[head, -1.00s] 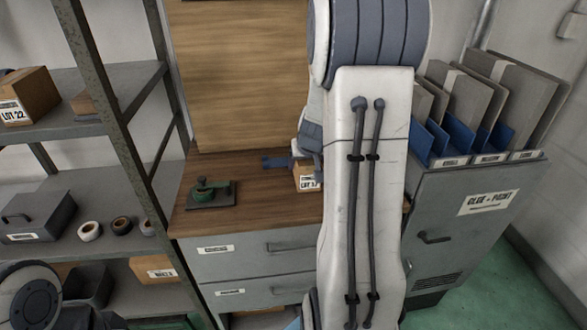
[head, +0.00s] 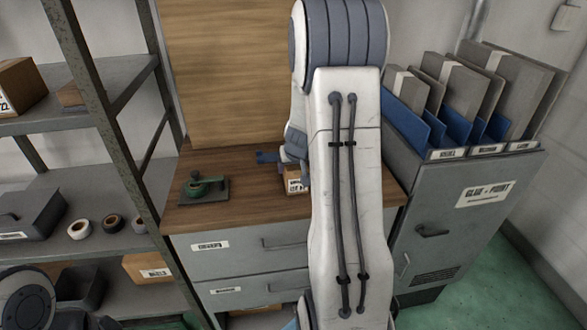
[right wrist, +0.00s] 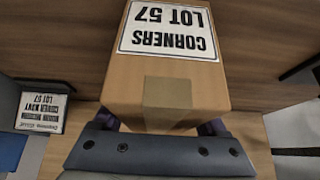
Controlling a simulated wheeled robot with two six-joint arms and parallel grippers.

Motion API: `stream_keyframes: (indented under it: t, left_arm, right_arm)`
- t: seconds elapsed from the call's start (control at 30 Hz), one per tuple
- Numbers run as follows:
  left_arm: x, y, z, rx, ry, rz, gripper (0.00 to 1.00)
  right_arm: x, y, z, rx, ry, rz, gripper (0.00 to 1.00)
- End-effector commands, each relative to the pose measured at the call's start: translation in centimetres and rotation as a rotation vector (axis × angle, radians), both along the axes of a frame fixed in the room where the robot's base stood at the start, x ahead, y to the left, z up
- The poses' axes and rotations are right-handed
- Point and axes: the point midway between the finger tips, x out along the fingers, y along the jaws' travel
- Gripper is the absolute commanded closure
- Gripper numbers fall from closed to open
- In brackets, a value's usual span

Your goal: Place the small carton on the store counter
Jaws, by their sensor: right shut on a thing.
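The small brown carton (head: 293,182) is over the wooden counter top (head: 240,188), mostly hidden behind my right arm in the head view. In the right wrist view the carton (right wrist: 165,95) has a tape strip and a white label reading "CORNERS LOT 57", upside down in the picture. My right gripper (right wrist: 160,126) is shut on it, with purple finger parts at both sides. I cannot tell whether the carton touches the counter. My left gripper is not in view; only a dark part of my left arm shows at lower left.
A green tool on a dark plate (head: 203,188) lies on the counter's left. Metal shelves (head: 75,180) with boxes and tape rolls stand left. A grey cabinet (head: 460,220) with upright panels stands right. The wrist view shows a card (right wrist: 41,113) reading "LOT 57".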

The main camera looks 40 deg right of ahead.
Motion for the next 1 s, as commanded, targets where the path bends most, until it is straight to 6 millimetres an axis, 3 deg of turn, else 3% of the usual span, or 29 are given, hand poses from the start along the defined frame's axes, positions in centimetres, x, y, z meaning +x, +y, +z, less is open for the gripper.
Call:
stream_keyframes:
  t: [0.07, 0.1, 0.17, 0.53, 1.0]
  left_arm:
    - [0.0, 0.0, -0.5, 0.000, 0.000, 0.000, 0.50]
    - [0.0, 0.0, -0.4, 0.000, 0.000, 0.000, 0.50]
    - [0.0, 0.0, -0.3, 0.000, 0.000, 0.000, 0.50]
    - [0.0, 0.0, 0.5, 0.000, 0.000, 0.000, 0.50]
    - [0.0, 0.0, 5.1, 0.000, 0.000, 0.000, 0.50]
  right_arm:
    - [0.0, 0.0, -0.4, -0.001, -0.001, 0.001, 0.97]
    - [0.0, 0.0, -0.3, 0.000, 0.000, 0.001, 0.18]
    - [0.0, 0.0, -0.3, 0.000, 0.000, 0.001, 0.00]
    - [-0.1, 0.1, 0.7, -0.001, -0.001, 0.000, 0.00]
    - [-4.4, 2.7, 8.7, -0.002, -0.001, 0.001, 0.00]
